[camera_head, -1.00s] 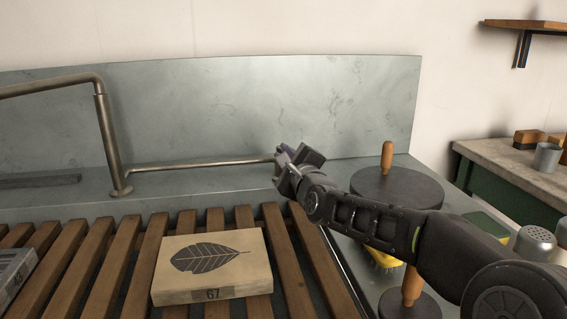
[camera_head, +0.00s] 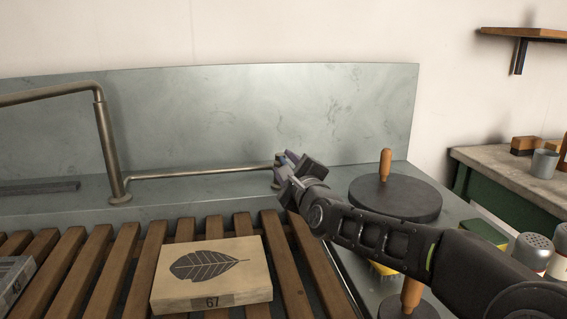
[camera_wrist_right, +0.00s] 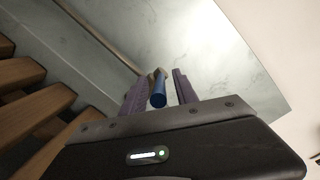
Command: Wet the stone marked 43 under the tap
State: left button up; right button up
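The stone marked 43 (camera_head: 14,276) is a grey block at the left edge of the head view, lying on the wooden slats and partly cut off. The tap's bent metal pipe (camera_head: 109,150) rises behind the slats, and its spout runs out of view to the left. A thin horizontal pipe (camera_head: 200,172) runs from its foot to my right gripper (camera_head: 290,170). In the right wrist view my right gripper's two purple fingers (camera_wrist_right: 158,92) stand apart on either side of a blue handle (camera_wrist_right: 158,95), with narrow gaps showing. My left gripper is not in view.
A pale stone marked 67 (camera_head: 190,291), with a leaf print, lies on the slats (camera_head: 88,270). Right of the slats are a dark round disc with a wooden handle (camera_head: 400,195) and shaker cans (camera_head: 532,250). A metal backsplash (camera_head: 230,110) stands behind.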

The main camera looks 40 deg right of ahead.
jog(key=v, duration=0.5)
jog(key=shift+s+a, duration=0.2)
jog(key=shift+s, duration=0.15)
